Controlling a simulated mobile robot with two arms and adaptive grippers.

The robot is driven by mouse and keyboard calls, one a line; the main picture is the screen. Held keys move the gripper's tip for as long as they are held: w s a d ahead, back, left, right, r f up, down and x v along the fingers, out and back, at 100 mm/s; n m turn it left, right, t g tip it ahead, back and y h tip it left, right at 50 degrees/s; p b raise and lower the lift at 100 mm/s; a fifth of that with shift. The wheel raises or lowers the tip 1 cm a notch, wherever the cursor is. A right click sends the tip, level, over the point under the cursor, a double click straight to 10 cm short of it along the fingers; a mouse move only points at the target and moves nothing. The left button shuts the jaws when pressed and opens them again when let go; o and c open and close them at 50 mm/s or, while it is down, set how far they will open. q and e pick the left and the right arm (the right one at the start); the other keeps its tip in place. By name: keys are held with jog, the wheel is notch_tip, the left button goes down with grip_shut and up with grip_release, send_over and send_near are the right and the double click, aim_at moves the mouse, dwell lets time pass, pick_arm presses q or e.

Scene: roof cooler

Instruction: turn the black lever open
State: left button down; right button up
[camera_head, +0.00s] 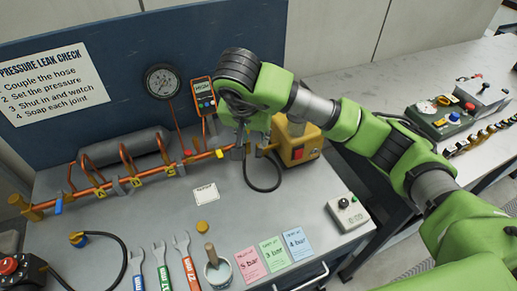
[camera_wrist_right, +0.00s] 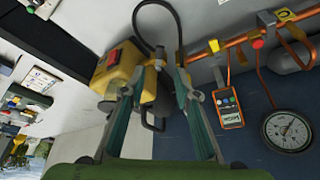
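My right gripper (camera_head: 245,143) reaches down over the right end of the copper pipe (camera_head: 150,172), beside the yellow box (camera_head: 299,148). In the right wrist view my right gripper (camera_wrist_right: 160,92) has its two fingers apart, with a gap between them. The yellow box (camera_wrist_right: 118,72) and a dark looped part (camera_wrist_right: 154,121) show behind and between the fingers. I cannot tell for sure whether this dark part is the black lever. In the head view the gripper covers the pipe end, so no black lever is clear there. My left gripper is out of view.
A round gauge (camera_head: 162,81) and an orange meter (camera_head: 202,95) are on the blue back panel. A black hose (camera_head: 263,187) loops below the pipe end. Wrenches (camera_head: 160,262), a cup (camera_head: 218,271) and coloured cards (camera_head: 272,251) lie along the bench front.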

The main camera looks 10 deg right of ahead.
aim_at(259, 152)
jog(key=p+x, duration=0.2)
jog(key=x, duration=0.8)
jog(key=shift+d, duration=0.1)
grip_shut()
